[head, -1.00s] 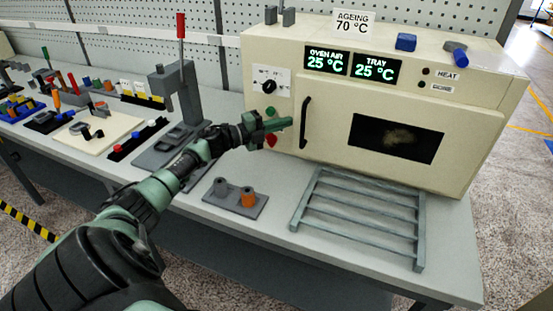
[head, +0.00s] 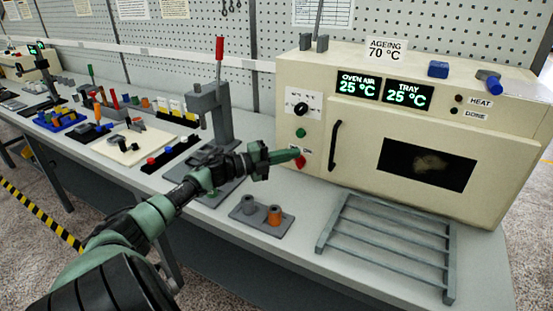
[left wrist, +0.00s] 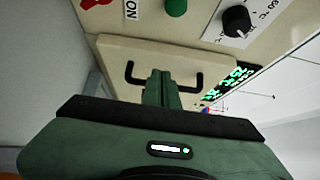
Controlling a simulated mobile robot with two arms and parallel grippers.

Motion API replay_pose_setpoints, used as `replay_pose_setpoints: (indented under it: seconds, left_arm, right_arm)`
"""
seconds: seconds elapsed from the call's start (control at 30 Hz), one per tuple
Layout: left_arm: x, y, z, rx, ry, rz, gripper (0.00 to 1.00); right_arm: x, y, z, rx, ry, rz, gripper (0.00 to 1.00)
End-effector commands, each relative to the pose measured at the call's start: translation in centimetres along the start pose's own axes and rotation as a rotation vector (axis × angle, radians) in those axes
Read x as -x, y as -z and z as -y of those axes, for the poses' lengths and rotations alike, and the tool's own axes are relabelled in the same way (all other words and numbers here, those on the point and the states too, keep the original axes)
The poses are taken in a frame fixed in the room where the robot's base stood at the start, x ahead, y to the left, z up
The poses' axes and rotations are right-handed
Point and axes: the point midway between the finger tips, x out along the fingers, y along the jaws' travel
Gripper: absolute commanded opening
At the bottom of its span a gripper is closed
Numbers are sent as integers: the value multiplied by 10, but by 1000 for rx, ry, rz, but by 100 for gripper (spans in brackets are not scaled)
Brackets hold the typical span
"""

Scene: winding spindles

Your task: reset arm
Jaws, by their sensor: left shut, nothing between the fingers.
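My left gripper (head: 297,153) is shut and empty, with its green fingers together. In the head view its tips are in front of the oven's control panel, overlapping the edge of the red switch (head: 301,162); I cannot tell whether they touch. The green button (head: 300,133) and black dial (head: 301,108) are above the tips. In the left wrist view the shut fingers (left wrist: 162,88) stand before the oven door and hide the middle of its black handle (left wrist: 130,74). The green button (left wrist: 176,7) shows at the top edge. My right gripper is not in view.
The cream oven (head: 400,112) stands right of my left gripper, its door closed, both displays reading 25 °C. A grey rack (head: 388,245) lies before it. A small holder (head: 250,222) with two spools, a lever press (head: 208,112) and parts trays (head: 167,157) share the bench.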

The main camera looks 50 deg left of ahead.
Motion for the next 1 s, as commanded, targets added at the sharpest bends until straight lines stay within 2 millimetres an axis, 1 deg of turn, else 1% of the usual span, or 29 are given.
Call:
replay_pose_setpoints:
  seconds: [0.03,0.1,0.2,0.3,0.43,0.67,0.77,0.8,0.83,0.9,1.0]
  left_arm:
    - [10,-1,-4,1,-5,0,0]
    - [19,-1,-3,-1,-4,-2,0]
    - [31,-2,-2,1,-3,0,0]
    - [38,-3,-1,0,-2,-1,0]
    - [42,-3,0,0,0,-1,0]
    - [42,-3,3,0,1,-1,0]
    - [42,-3,17,-1,1,-1,0]
    - [42,-3,27,-1,1,-1,0]
    - [42,-3,30,-1,1,-1,0]
    - [42,-3,44,0,0,-1,0]
    - [42,-3,60,0,0,-1,0]
  right_arm:
    - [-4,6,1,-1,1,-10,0]
    - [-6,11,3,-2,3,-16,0]
    - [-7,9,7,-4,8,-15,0]
    - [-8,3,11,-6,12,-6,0]
    - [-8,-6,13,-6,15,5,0]
    - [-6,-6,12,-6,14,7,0]
    - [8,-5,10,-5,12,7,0]
    - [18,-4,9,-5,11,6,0]
    - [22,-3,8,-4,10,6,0]
    - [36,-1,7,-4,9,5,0]
    - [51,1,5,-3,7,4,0]
